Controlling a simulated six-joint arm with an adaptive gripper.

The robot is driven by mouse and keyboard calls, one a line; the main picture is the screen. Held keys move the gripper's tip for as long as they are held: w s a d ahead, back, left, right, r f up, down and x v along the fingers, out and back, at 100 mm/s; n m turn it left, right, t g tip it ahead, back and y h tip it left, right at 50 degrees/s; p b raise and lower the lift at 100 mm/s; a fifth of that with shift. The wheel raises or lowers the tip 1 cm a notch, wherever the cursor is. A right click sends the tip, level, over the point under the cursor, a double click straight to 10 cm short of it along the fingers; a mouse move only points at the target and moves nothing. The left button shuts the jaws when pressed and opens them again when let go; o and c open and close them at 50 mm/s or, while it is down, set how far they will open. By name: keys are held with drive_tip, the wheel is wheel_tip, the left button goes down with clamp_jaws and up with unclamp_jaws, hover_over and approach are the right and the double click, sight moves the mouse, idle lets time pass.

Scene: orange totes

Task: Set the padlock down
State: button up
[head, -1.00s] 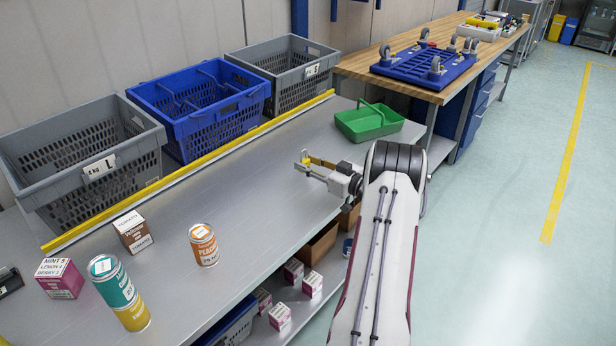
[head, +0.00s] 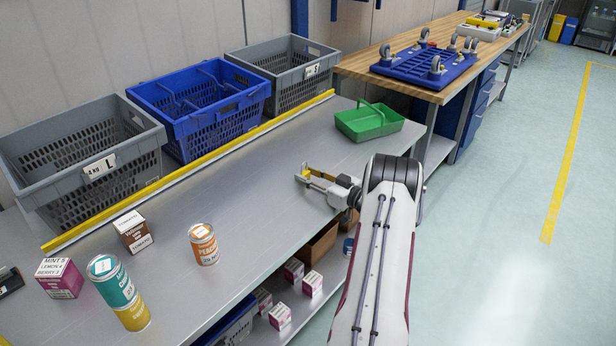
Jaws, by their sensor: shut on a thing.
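My gripper (head: 304,177) is at the end of my arm, over the right part of the grey metal table (head: 262,205). It is shut on a small yellow thing, the padlock (head: 320,174), which is partly hidden by the fingers. The padlock is low, close to the table top. I cannot tell whether it touches the surface.
A green tray (head: 352,128) with a handle stands behind my gripper. Grey and blue crates (head: 190,145) line the back beyond a yellow edge strip. Cans and small boxes stand at the left, including an orange can (head: 204,247). The table's middle is clear.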

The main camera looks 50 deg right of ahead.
drive_tip(key=shift+f, duration=0.3)
drive_tip(key=o, duration=1.1)
drive_tip(key=shift+r, duration=0.15)
drive_tip(key=shift+s, duration=0.15)
drive_tip(key=s, duration=1.1)
drive_tip(key=shift+s+r, duration=0.35)
drive_tip(key=shift+w, duration=0.1)
